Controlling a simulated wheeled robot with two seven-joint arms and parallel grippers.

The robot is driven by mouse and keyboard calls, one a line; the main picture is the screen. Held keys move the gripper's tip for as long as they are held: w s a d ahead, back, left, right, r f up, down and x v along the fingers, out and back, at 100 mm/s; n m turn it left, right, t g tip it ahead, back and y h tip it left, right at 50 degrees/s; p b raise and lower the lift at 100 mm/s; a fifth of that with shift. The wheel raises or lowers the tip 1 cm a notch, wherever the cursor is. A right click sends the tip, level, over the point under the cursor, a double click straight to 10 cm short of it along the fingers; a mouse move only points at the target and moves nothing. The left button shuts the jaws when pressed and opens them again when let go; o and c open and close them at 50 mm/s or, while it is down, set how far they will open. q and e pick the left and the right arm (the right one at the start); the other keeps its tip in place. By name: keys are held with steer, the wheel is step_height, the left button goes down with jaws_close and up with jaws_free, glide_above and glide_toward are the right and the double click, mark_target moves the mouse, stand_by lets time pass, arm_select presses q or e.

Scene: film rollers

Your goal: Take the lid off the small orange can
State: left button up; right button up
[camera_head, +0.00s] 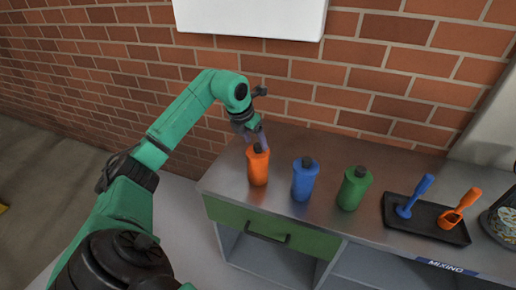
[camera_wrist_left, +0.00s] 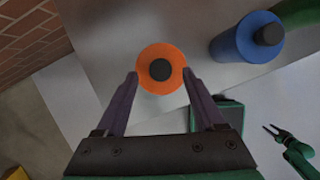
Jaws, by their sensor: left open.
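The small orange can (camera_head: 258,168) stands upright near the left end of the metal counter. Its black lid (camera_head: 257,148) is on top. In the left wrist view I look down on the orange can (camera_wrist_left: 147,56) and its round black lid (camera_wrist_left: 160,70). My left gripper (camera_head: 254,141) is at the top of the can. In the left wrist view its fingers (camera_wrist_left: 159,76) are open, one on each side of the can top, with the lid between their tips. Contact is not clear. A small green arm with a dark gripper (camera_wrist_left: 271,131) shows at the right.
A blue can (camera_head: 304,182) and a green can (camera_head: 353,189) stand right of the orange one. A black tray (camera_head: 426,232) holds a blue and an orange scoop. A brick wall (camera_head: 110,62) is behind the counter (camera_head: 230,185). A green drawer (camera_head: 318,242) is below.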

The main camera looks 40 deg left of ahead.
arm_select(q)
steer(key=shift+x, duration=1.15)
jaws_close()
steer(key=shift+r, duration=0.1)
